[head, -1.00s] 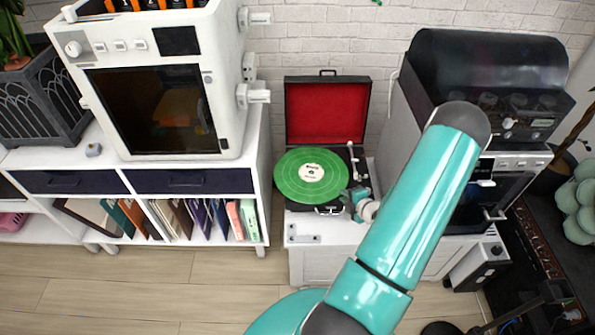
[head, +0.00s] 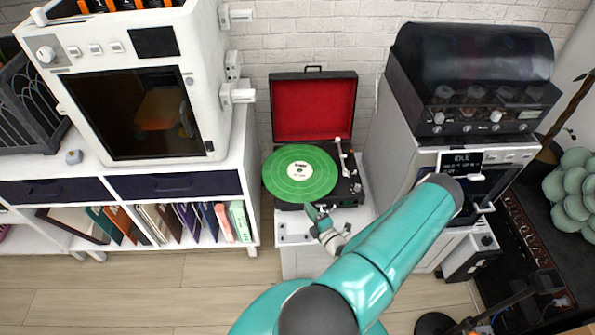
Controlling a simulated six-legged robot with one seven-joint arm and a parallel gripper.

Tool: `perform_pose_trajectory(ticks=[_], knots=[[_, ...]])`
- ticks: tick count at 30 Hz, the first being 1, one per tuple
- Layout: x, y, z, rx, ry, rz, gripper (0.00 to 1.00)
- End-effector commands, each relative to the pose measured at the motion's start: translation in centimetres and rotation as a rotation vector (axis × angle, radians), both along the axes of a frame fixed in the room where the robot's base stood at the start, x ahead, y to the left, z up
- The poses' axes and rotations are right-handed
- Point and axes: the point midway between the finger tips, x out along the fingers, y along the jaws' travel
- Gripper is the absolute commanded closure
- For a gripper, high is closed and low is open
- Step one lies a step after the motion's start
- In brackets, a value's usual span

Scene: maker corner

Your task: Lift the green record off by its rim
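The green record (head: 322,181) with a white label lies flat on the open record player (head: 346,190), overhanging its left side. The player's red-lined lid (head: 313,108) stands up behind it. The tonearm (head: 342,158) is to the right of the record. My teal gripper (head: 313,209) is at the record's front rim, near the front edge of the player. It looks close to the rim, but I cannot tell whether it touches. Its fingers are small and seen from behind, so their opening is unclear.
The player stands on a white cabinet (head: 296,231). A white box-shaped machine (head: 197,75) with a dark window is to the left. A grey appliance with a dark dome (head: 475,55) is close on the right. Wood floor (head: 150,290) is open in front.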

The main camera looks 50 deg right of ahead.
Motion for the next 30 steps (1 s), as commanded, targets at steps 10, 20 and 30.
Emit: perform_pose_trajectory(ticks=[10, 20, 30], knots=[[3.8, -1.5, -0.1, 0.001, 0.001, 0.002, 0.83], [7.9, -3.4, -0.3, 0.0, 0.001, 0.003, 0.83], [8.1, -3.5, -0.3, 0.001, 0.002, 0.004, 1.0]])
